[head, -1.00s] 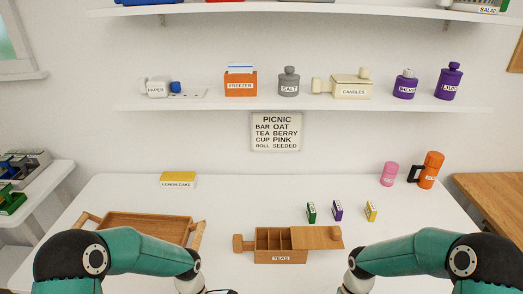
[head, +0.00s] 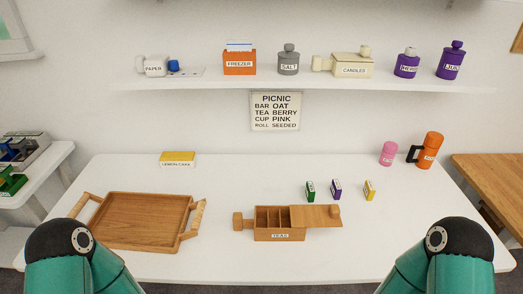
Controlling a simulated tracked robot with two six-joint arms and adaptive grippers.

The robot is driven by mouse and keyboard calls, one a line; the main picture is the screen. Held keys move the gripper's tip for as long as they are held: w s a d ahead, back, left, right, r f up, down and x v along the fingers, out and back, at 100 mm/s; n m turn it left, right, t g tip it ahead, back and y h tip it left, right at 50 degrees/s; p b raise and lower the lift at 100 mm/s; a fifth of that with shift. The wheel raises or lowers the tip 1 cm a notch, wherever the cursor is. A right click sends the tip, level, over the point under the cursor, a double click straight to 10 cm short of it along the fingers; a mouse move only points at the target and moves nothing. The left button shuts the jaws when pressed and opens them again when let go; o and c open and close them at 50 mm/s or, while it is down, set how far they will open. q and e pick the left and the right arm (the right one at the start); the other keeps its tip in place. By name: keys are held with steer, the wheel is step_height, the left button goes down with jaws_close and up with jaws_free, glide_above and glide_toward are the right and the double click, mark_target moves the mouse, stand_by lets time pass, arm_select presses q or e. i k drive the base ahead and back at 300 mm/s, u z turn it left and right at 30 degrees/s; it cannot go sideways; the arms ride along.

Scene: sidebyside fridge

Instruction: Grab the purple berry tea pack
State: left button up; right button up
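The purple tea pack (head: 336,189) stands upright on the white table, right of centre. A green pack (head: 310,191) stands to its left and a yellow pack (head: 369,190) to its right, all apart. The lettering on the packs is too small to read. The wooden box labelled TEAS (head: 279,222) lies in front of them, its lid slid partly to the right and its compartments showing. Both of my arms show only at the bottom corners, and neither gripper is in view.
A wooden tray (head: 139,222) is at the left of the table, with a lemon cake box (head: 177,158) behind it. A pink cup (head: 388,153) and an orange jug (head: 429,150) stand at the back right. A sign (head: 276,111) hangs below the shelf (head: 300,83).

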mark_target(336, 188)
steer(key=z, duration=1.35)
steer(key=i, duration=0.15)
steer(key=u, duration=2.9)
steer(key=i, duration=0.15)
steer(key=u, duration=1.6)
steer(key=k, duration=1.5)
steer(key=z, duration=0.8)
steer(key=k, duration=1.1)
steer(key=z, duration=0.65)
